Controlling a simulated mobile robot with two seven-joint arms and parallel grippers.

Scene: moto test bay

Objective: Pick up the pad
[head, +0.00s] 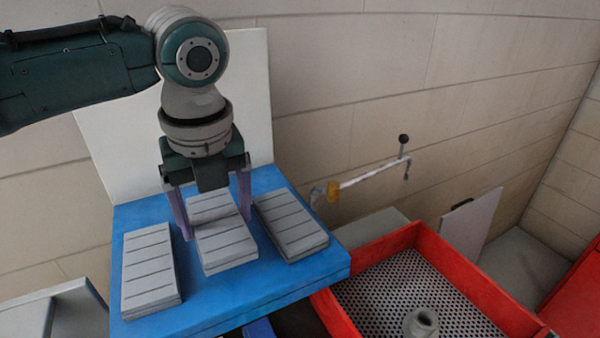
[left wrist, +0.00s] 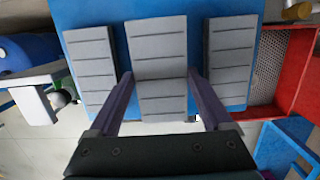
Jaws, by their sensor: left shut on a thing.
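Grey ribbed pads lie on a blue board in the head view (head: 245,290). One pad is at the left (head: 150,268), one at the right (head: 291,226), and a middle pad (head: 226,247) is between them. The middle grey shape shows two sections at different angles; I cannot tell whether it is one pad or two. My left gripper (head: 213,208) points down, with its purple fingers shut on the sides of the middle pad. In the left wrist view, the gripper (left wrist: 160,80) straddles the middle pad (left wrist: 162,104). Any gap beneath it is unclear.
A red tray (head: 485,290) with a perforated floor and a grey fitting (head: 421,324) stands at the right. A pale panel (head: 255,95) rises behind the blue board. Side pads are close to the fingers.

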